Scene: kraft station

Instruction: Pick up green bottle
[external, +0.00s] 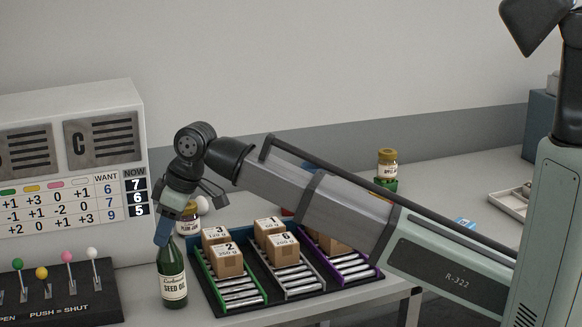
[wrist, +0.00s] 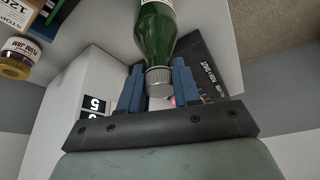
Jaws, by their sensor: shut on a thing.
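The green bottle (external: 172,277) has a cream label reading "SEED OIL" and is upright near the front of the table, left of the roller tray. In the wrist view the bottle (wrist: 157,35) shows its neck and grey cap (wrist: 158,82) between two blue fingers. My gripper (external: 164,238) is at the top of the bottle from above. In the wrist view my gripper (wrist: 158,85) is shut on the bottle at its cap. I cannot tell whether the bottle's base touches the table.
A roller tray (external: 213,302) with several numbered boxes (external: 229,260) stands close to the right. A lever panel (external: 75,300) and a white board (external: 100,90) are at left. A plum jam jar (wrist: 19,57) stands behind the bottle. Another jar (external: 387,164) is further back.

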